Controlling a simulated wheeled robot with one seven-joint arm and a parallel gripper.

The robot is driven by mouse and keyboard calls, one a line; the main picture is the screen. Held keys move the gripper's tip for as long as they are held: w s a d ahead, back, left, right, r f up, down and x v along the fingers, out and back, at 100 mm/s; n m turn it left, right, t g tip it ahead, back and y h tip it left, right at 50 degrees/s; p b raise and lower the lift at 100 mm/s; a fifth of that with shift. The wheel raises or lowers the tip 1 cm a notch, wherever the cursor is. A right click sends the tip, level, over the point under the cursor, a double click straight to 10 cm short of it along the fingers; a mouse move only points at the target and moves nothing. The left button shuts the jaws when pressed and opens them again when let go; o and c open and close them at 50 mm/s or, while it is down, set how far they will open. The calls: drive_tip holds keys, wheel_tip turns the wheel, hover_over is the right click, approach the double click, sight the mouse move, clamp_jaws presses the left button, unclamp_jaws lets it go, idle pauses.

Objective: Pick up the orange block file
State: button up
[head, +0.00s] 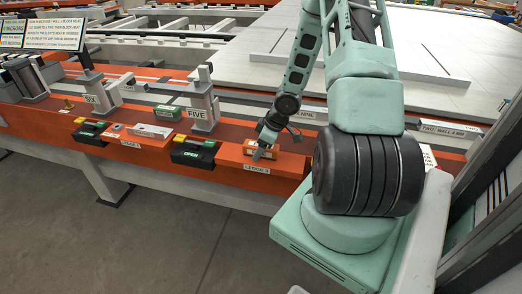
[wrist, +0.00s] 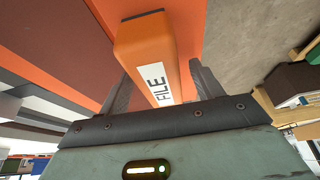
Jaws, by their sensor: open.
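The orange block file (wrist: 150,50) fills the middle of the wrist view, with a white label reading FILE and a dark strip at its far end. In the head view the block (head: 252,153) is small on the orange ledge, partly covered by my gripper (head: 263,150). My gripper also shows in the wrist view (wrist: 162,85), its grey fingers open on either side of the block's near part. I cannot tell whether either finger touches it.
The orange ledge (head: 235,161) has its front edge just beside the block, with grey floor (head: 165,225) below. To the left stand a black tray with a green OPEN label (head: 192,153), a grey box (head: 149,130) and a green block (head: 168,113). A grey stand marked FIVE (head: 203,105) rises behind.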

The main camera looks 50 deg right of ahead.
drive_tip(key=shift+f, duration=0.15)
drive_tip(key=c, duration=1.3)
wheel_tip(320, 180, up, 11)
drive_tip(key=p, duration=0.8)
drive_tip(key=shift+f, duration=0.15)
drive_tip(key=o, duration=0.3)
drive_tip(key=shift+f, duration=0.1)
